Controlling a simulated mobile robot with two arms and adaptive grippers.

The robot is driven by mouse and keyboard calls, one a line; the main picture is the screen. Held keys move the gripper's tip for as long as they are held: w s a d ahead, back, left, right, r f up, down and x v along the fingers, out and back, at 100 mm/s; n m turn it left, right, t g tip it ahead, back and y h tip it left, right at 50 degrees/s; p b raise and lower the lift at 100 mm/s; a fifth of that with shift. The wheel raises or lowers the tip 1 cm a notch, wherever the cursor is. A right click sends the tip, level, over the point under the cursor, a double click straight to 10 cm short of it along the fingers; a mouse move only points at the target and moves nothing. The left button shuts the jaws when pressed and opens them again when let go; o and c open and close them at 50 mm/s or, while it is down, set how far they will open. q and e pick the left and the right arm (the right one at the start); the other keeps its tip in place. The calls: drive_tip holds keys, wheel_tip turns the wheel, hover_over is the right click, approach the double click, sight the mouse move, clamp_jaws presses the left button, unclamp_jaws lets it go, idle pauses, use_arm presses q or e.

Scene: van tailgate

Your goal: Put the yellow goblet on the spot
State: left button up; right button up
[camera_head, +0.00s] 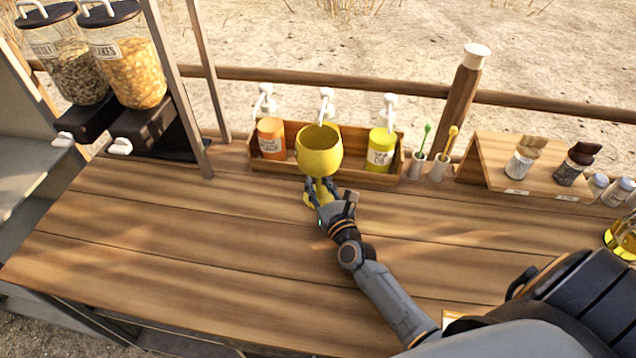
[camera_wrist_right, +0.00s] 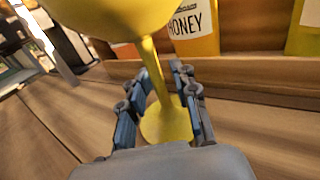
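The yellow goblet (camera_head: 320,152) stands upright on the wooden counter, in front of the wooden box. My right gripper (camera_head: 324,188) is low at it, with a finger on each side of its stem. In the right wrist view the goblet's stem (camera_wrist_right: 157,72) runs between the fingers of the gripper (camera_wrist_right: 163,80), and its round foot shows behind them. The fingertips are close to the stem; whether they press on it I cannot tell. No marked spot is clearly visible. My left gripper is not in view.
Behind the goblet, a wooden box (camera_head: 397,182) holds an orange jar (camera_head: 271,139) and a yellow jar (camera_head: 381,150). Cups with brushes (camera_head: 439,167) and a spice stand (camera_head: 490,160) are to the right. Cereal dispensers (camera_head: 125,60) stand at the left. The counter's left and middle (camera_head: 190,255) are clear.

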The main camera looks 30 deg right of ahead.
drive_tip(key=shift+r, duration=0.15)
drive_tip(key=shift+s, duration=0.2)
drive_tip(key=s, duration=0.3)
drive_tip(key=s+b, duration=0.1)
drive_tip(key=s, duration=0.3)
drive_tip(key=s+a+b, duration=0.1)
drive_tip(key=s, duration=0.2)
drive_tip(key=shift+s+a, duration=0.1)
drive_tip(key=shift+s, duration=0.7)
